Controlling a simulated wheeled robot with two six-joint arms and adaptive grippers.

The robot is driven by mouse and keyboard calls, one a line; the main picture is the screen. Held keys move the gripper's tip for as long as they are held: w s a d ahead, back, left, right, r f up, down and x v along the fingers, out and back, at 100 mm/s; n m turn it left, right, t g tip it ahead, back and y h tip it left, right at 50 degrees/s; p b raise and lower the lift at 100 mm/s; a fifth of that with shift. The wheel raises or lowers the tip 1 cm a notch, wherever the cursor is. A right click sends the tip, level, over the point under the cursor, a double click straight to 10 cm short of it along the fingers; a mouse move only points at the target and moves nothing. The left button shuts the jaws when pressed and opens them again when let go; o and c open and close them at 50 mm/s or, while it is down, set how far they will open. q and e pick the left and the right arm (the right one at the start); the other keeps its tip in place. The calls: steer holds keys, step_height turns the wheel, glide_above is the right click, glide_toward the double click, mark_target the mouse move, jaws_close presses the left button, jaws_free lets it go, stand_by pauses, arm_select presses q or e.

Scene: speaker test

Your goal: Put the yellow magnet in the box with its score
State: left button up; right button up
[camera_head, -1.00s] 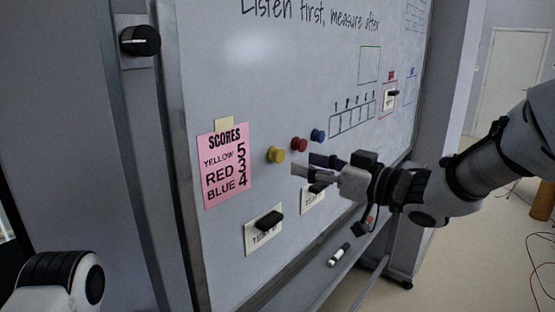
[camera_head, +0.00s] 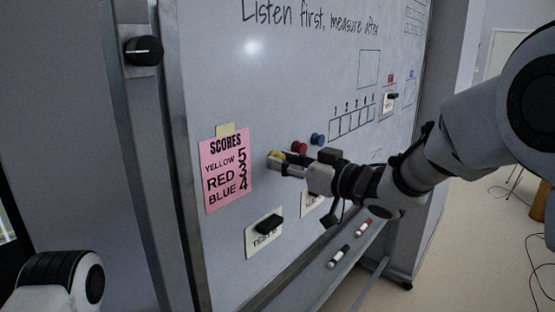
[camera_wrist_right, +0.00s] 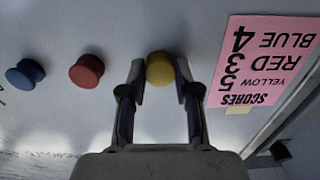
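The yellow magnet (camera_wrist_right: 160,68) is on the whiteboard, between the fingertips of my right gripper (camera_wrist_right: 159,75) in the wrist view. The fingers are open on either side of it, with a narrow gap visible at the left finger. In the head view my right gripper (camera_head: 283,163) partly hides the yellow magnet (camera_head: 277,154). A row of drawn boxes (camera_head: 352,124) with numbers above stands to the right on the board. The pink score note (camera_head: 226,171) reads yellow 5, red 3, blue 4. My left gripper is out of view.
The red magnet (camera_head: 299,147) and blue magnet (camera_head: 318,139) sit close by on the board. Markers (camera_head: 339,257) lie on the lower ledge. The number boxes look empty.

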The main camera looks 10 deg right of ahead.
stand_by(0.3)
steer(key=shift+s+d, duration=0.2)
steer(key=v, duration=0.6)
steer(key=shift+s+d, duration=0.2)
stand_by(1.1)
